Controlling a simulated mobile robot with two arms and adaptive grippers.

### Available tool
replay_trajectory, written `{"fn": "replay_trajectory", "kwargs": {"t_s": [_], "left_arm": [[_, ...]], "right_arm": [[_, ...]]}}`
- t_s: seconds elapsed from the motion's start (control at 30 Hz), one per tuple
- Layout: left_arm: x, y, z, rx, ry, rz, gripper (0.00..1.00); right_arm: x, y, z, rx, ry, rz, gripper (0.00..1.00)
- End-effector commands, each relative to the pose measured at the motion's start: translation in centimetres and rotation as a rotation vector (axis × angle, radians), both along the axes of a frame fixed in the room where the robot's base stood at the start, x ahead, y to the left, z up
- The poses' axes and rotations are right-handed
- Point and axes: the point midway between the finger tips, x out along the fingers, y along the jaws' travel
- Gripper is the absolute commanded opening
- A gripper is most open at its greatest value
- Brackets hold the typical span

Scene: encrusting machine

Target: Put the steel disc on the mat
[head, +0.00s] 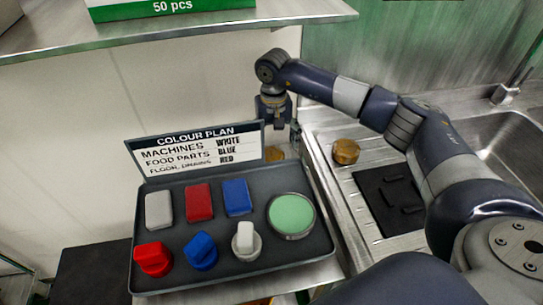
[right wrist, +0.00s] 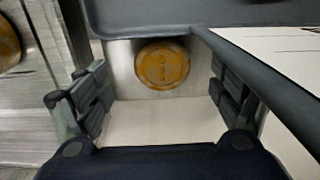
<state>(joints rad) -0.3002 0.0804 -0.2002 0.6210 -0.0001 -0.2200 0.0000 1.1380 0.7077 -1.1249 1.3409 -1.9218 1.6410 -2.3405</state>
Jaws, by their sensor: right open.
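No plainly steel-coloured disc shows. A round golden-brown disc (head: 274,154) lies on the pale surface behind the tray, partly hidden by the sign. In the right wrist view this disc (right wrist: 162,64) shows a raised mark and lies between my finger pads, apart from both. A second, thicker golden-brown disc (head: 346,152) sits on the metal drainboard; part of it shows at the left of the right wrist view (right wrist: 8,45). A black mat (head: 371,190) with raised dark bars lies on the drainboard. My right gripper (head: 278,130) is open, empty and pointing down above the first disc. My left gripper is out of view.
A dark tray (head: 326,243) holds coloured blocks, several brushes or knobs and a round green-topped tin (head: 291,214). The colour plan sign (head: 200,150) stands at its back edge, close to my right gripper. A sink (head: 500,125) is at the right; a shelf (head: 180,30) is above left.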

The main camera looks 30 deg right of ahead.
Motion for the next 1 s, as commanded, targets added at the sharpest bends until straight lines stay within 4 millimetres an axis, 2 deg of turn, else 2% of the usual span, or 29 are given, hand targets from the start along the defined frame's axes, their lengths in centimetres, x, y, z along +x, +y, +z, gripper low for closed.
{"fn": "replay_trajectory", "kwargs": {"t_s": [0.17, 0.33, 0.5, 0.77, 1.0], "left_arm": [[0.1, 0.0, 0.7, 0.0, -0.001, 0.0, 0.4], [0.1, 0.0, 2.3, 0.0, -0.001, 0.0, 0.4], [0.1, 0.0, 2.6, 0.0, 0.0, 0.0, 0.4], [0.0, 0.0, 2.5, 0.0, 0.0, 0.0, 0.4], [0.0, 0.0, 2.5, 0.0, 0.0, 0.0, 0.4]], "right_arm": [[0.0, 0.0, -1.2, 0.0, 0.002, -0.001, 0.87], [0.2, 0.2, -3.5, 0.0, 0.004, -0.001, 0.87], [0.3, 0.2, -5.5, 0.001, 0.0, -0.001, 0.87], [0.3, 0.2, -5.9, 0.001, -0.001, -0.001, 0.87], [0.3, 0.1, -5.9, 0.0, -0.001, -0.001, 0.32]]}}
